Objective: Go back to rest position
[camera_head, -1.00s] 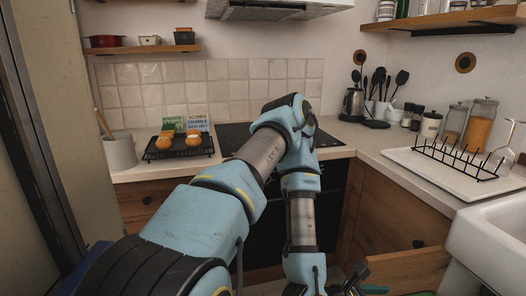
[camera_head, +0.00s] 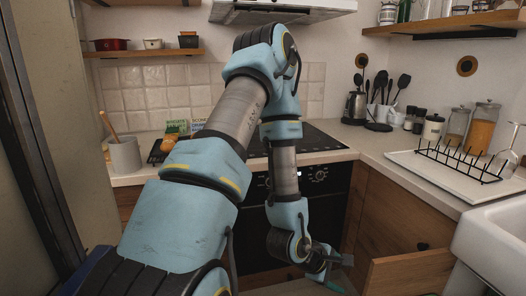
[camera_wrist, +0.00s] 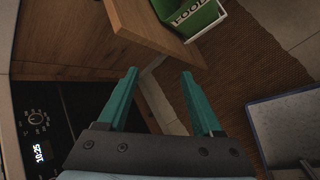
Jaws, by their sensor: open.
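My gripper (camera_wrist: 160,100) is open in the wrist view, with its two teal fingers apart and nothing between them. In the head view my gripper (camera_head: 338,270) hangs low at the end of my bent arm, in front of the oven and left of an open wooden drawer. Its fingers are small and partly out of sight there.
The open drawer (camera_head: 408,272) juts out at the lower right; its front (camera_wrist: 150,28) shows near the fingers in the wrist view. A green box marked FOOD (camera_wrist: 190,14) is beyond it. The black oven (camera_head: 325,205) stands behind my arm. A white sink (camera_head: 490,240) is at right.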

